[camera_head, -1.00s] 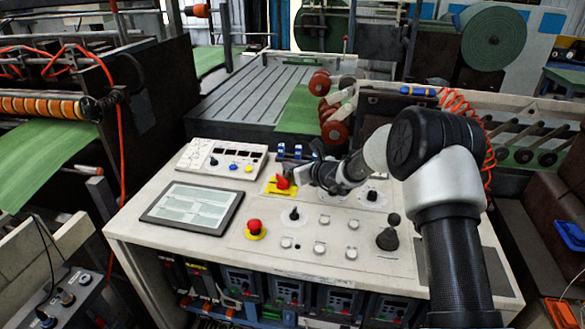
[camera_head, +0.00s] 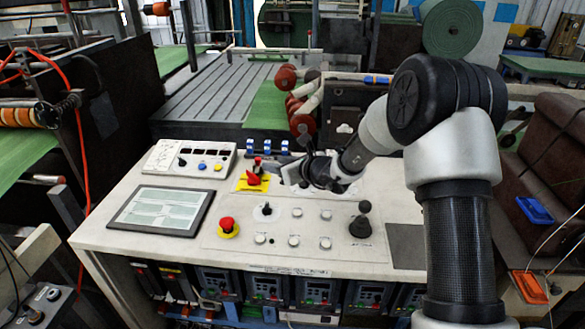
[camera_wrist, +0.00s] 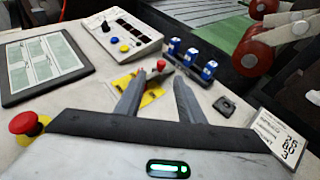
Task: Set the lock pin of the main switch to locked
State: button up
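The main switch is a red rotary handle (camera_head: 252,181) on a yellow plate (camera_head: 243,187) at the back of the console. A small red-topped pin (camera_head: 257,162) stands just behind the handle; I take it for the lock pin. My gripper (camera_head: 277,166) is just right of the switch, low over the console. In the wrist view my gripper (camera_wrist: 160,80) is open, its two grey fingers apart. The pin's red top (camera_wrist: 161,65) shows between and beyond the fingertips. The yellow plate (camera_wrist: 151,97) lies below, and the left finger partly hides the red handle. I cannot tell the pin's position.
Blue blocks (camera_wrist: 191,57) stand in a row behind the switch. A sloped button box (camera_head: 189,159), a tablet-like screen (camera_head: 161,210) and a red emergency button (camera_head: 227,226) lie left and in front. A black joystick (camera_head: 361,222) stands at right. A white printed tag (camera_wrist: 277,137) lies right of my gripper.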

jog(key=v, duration=0.8)
jog(key=shift+s, duration=0.15)
jog(key=shift+d, duration=0.1)
jog(key=s+r+n+g+p, duration=0.1)
jog(key=s+r+n+g, duration=0.1)
jog(key=s+r+n, duration=0.6)
jog(key=s+r+n+g+p, duration=0.25)
jog(key=s+r+n, duration=0.45)
jog(key=s, duration=0.4)
jog(key=s+d+r+n+h+p, duration=0.2)
jog(key=s+d+n+h, duration=0.7)
jog(key=s+d, duration=0.7)
jog(key=d+n, duration=0.2)
jog(key=n, duration=0.1)
jog(key=shift+s+r, duration=0.35)
